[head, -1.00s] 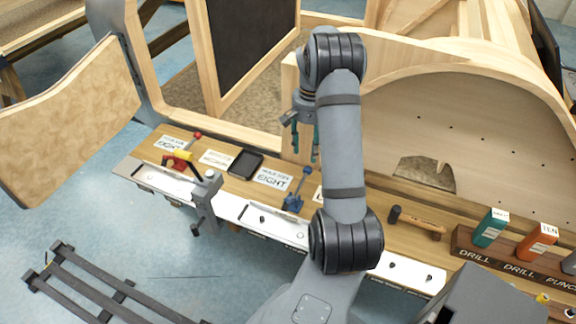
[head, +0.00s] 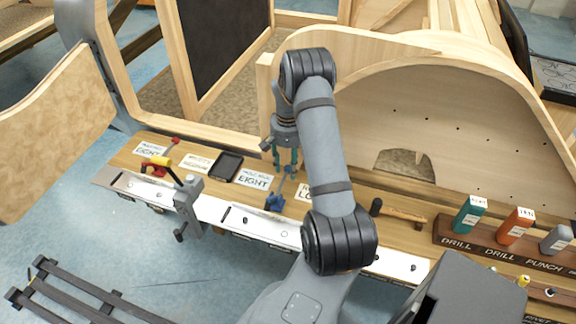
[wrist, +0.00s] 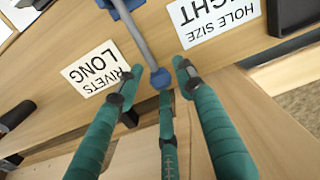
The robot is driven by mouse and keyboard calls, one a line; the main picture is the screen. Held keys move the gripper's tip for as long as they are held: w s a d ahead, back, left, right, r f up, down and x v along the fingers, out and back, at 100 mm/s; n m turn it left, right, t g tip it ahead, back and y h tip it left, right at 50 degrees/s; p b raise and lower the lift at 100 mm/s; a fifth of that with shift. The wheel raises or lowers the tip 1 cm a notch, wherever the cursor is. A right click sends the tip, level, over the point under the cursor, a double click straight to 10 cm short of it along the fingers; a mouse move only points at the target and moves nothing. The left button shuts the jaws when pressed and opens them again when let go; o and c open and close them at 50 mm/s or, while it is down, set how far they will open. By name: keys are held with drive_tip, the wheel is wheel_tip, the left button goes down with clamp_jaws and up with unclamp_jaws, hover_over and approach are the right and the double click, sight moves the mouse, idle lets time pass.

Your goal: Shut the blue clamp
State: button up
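The blue clamp (head: 274,202) stands on the wooden bench by the white rail, its grey handle raised and ending in a blue knob. In the wrist view its blue base (wrist: 124,6) is at the top edge, and the handle runs down to the knob (wrist: 161,78). My gripper (head: 286,160) is just above the handle's end in the head view. In the wrist view my gripper (wrist: 157,70) has its teal fingers spread, with the knob between the tips. The fingers are open; I cannot tell whether any finger touches the knob.
A black tray (head: 227,168) and paper labels lie nearby. A hammer (head: 400,213) and the drill rack (head: 490,243) are right. The wooden frame rises behind.

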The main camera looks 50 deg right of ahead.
clamp_jaws()
drive_tip(key=shift+a, duration=0.1)
idle(0.5)
